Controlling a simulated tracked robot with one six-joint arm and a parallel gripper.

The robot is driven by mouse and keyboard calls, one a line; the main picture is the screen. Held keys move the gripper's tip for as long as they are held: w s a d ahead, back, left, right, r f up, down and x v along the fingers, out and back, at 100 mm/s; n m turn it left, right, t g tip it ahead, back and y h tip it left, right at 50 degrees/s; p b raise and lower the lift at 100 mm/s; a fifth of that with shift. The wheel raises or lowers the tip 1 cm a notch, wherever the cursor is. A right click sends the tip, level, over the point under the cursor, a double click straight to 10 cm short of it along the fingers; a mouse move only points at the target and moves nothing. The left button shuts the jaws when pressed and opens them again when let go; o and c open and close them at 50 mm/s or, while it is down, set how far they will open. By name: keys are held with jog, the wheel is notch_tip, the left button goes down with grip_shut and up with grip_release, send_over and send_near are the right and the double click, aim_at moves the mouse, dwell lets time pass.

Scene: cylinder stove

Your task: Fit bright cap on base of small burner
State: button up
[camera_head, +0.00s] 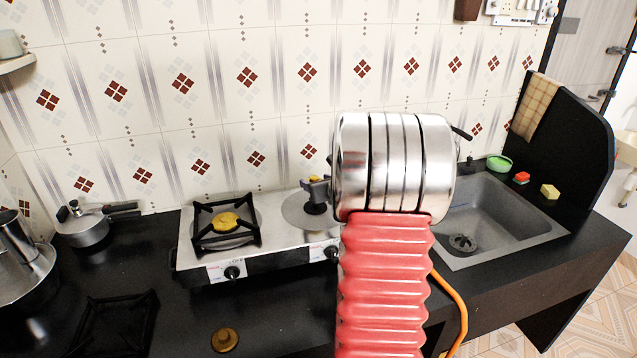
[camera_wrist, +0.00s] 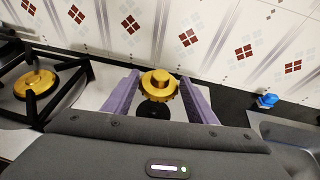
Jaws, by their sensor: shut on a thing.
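The bright gold cap (camera_wrist: 160,84) is held between the purple fingers of my gripper (camera_wrist: 158,98). In the head view, the cap (camera_head: 314,178) shows as a small yellow piece at my gripper (camera_head: 318,190), left of my arm. The black base of the small burner (camera_wrist: 153,109) lies below the cap in the wrist view. In the head view, the dark base (camera_head: 316,209) is just under the fingers, on a round plate. Whether cap and base touch, I cannot tell. My arm hides the stove's right end. A duller, brownish cap (camera_head: 226,340) lies on the front counter.
The left burner (camera_head: 226,222) has a gold cap and a black grate (camera_head: 252,235) around it. A loose grate (camera_head: 116,322) lies on the counter. A pressure cooker (camera_head: 84,228) stands left. The sink (camera_head: 500,225) is right. A tiled wall (camera_head: 150,110) rises behind the stove.

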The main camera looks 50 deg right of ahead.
aim_at(318, 211)
jog(key=shift+s+a+m+g+h, duration=0.25)
jog(key=shift+m+g+h, duration=0.25)
jog(key=shift+m+h, duration=0.3)
jog(key=shift+f, duration=2.9)
jog(key=shift+f, duration=1)
jog(key=o, duration=1.4)
jog(key=v, duration=1.2)
jog(key=shift+s+a+r, duration=0.1)
jog(key=shift+s+r, duration=0.1)
jog(key=shift+s, duration=0.15)
jog(key=shift+s+a+r, duration=0.15)
jog(key=shift+s+a, duration=0.1)
jog(key=shift+s, duration=0.15)
